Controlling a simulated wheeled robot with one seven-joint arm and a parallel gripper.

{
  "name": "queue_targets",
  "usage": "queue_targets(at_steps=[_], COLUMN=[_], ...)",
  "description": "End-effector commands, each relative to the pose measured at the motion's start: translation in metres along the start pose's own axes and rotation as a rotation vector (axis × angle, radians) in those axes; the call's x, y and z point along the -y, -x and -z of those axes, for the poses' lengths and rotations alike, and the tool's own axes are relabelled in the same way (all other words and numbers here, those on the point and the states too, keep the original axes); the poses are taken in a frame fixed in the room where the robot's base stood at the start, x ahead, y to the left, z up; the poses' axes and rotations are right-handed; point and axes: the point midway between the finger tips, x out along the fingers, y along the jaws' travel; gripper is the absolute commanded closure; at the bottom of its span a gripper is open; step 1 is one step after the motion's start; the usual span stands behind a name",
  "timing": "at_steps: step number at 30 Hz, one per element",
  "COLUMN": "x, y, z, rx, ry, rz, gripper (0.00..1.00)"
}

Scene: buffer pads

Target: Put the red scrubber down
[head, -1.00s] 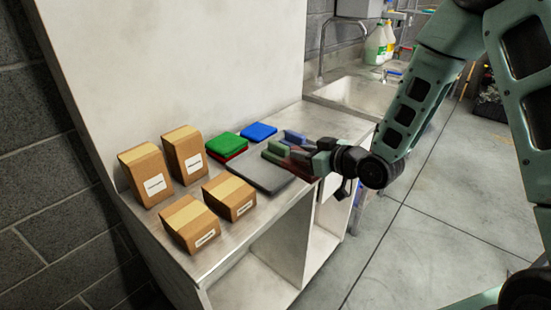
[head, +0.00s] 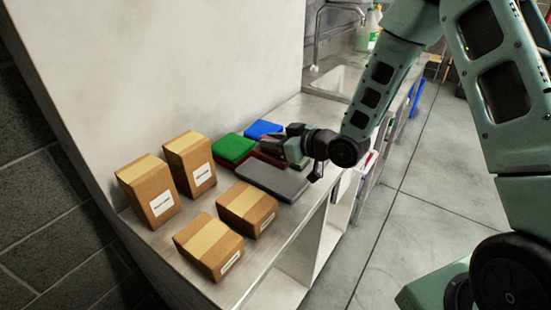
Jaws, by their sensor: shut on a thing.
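My gripper (head: 281,149) is shut on the red scrubber (head: 266,158), a flat dark red pad partly hidden by the fingers. It is over or just behind the back edge of the flat grey pad (head: 272,182) on the counter. I cannot tell whether the scrubber touches anything below it. A green pad (head: 233,147) lies just left of the gripper, on top of another red pad (head: 222,162). A blue pad (head: 262,129) lies behind the gripper, next to the wall panel.
Several brown cartons stand on the counter (head: 290,232) at the left, among them a front one (head: 208,247) and a tall one (head: 190,165). A sink with a tap (head: 337,45) is at the far end. The front part of the grey pad is bare.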

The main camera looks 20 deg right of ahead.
Motion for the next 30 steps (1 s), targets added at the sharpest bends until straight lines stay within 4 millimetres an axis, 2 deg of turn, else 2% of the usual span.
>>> queue_targets(at_steps=[3, 8, 16, 30], x=[0.000, -0.001, 0.000, 0.000], y=[-0.005, -0.008, -0.018, -0.021], z=[-0.016, -0.027, -0.059, -0.068], rx=[0.001, 0.000, -0.001, -0.002], ry=[-0.002, 0.000, -0.001, 0.001], rz=[0.000, -0.001, -0.001, -0.001], gripper=[1.00, 1.00, 1.00, 1.00])
